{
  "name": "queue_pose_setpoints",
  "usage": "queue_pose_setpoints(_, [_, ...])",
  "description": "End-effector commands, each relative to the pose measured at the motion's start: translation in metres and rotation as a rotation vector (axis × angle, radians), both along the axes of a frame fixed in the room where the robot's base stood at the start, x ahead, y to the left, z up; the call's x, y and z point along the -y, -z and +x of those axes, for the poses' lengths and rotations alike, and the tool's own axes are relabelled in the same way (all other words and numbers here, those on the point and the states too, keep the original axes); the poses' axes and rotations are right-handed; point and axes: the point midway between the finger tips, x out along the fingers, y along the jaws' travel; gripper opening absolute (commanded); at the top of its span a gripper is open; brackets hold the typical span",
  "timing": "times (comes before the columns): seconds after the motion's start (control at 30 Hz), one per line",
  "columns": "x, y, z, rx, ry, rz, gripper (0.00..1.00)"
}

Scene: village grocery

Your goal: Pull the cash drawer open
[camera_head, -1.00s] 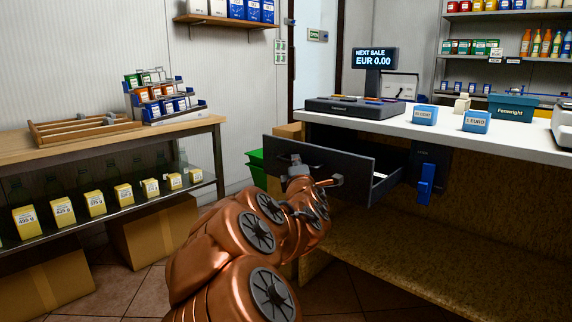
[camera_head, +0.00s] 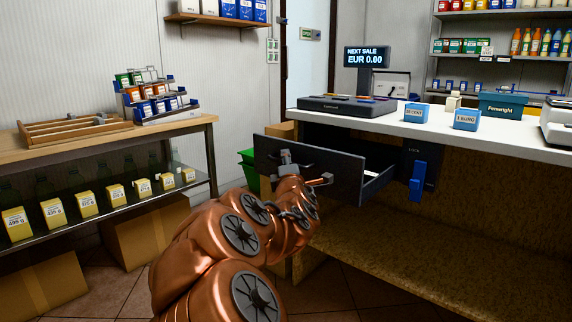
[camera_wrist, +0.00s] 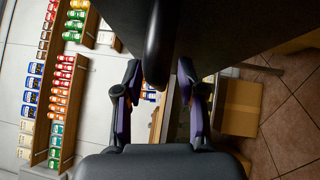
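The cash drawer (camera_head: 309,167) is a dark grey drawer under the white counter. It stands pulled out, and part of its inside shows behind the front. Its dark bar handle shows in the wrist view (camera_wrist: 159,45). My gripper (camera_head: 304,168) is at the drawer front. In the wrist view, its two fingers (camera_wrist: 158,78) are spread on either side of the handle bar, with gaps beside the bar's near end. Contact at the fingertips cannot be made out. My copper-coloured arm hides the floor below.
A blue lever (camera_head: 417,181) hangs right of the drawer. A wooden table (camera_head: 165,131) with packets stands left. A green crate (camera_head: 247,170) and cardboard boxes sit behind the drawer. Tiled floor shows at the front.

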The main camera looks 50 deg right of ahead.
Motion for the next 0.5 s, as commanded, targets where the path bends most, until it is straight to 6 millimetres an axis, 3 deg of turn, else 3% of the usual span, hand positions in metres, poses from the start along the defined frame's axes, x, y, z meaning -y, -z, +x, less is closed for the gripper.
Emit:
queue_pose_setpoints(0.23, [-0.006, 0.001, -0.006, -0.001, -0.001, -0.002, 0.39])
queue_pose_setpoints(0.5, [-0.025, 0.004, -0.027, 0.000, -0.002, -0.001, 0.39])
